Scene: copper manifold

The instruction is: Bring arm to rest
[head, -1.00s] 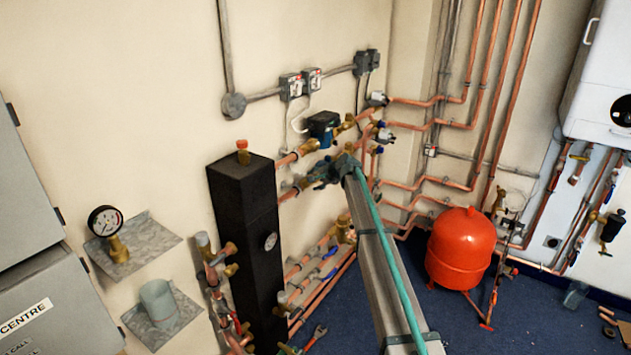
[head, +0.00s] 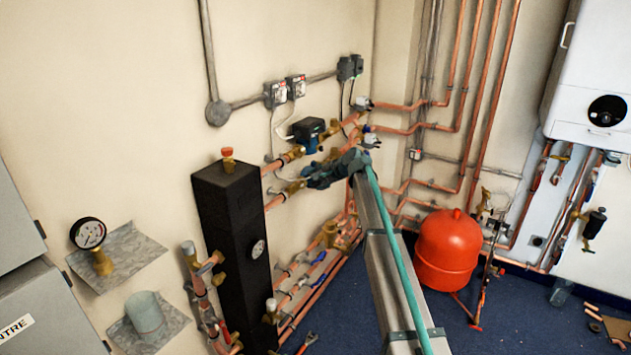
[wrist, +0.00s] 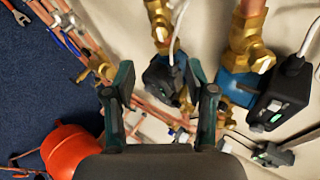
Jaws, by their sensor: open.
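My gripper (head: 325,174) is at the end of my arm, in front of the copper pipework right of the black column. In the wrist view its two fingers (wrist: 161,98) stand apart with nothing held between them. A dark pump-like body (wrist: 166,78) shows behind the gap between the fingers; I cannot tell how far behind. In the head view the blue and black pump (head: 308,133) sits just above my gripper. Contact with the pipes cannot be told.
The tall black column (head: 232,245) stands left of my arm. A red expansion vessel (head: 447,250) stands to the right. A gauge (head: 88,234) and a grey cup (head: 145,312) rest on wall shelves at left. Open blue floor (head: 510,300) lies right of my arm.

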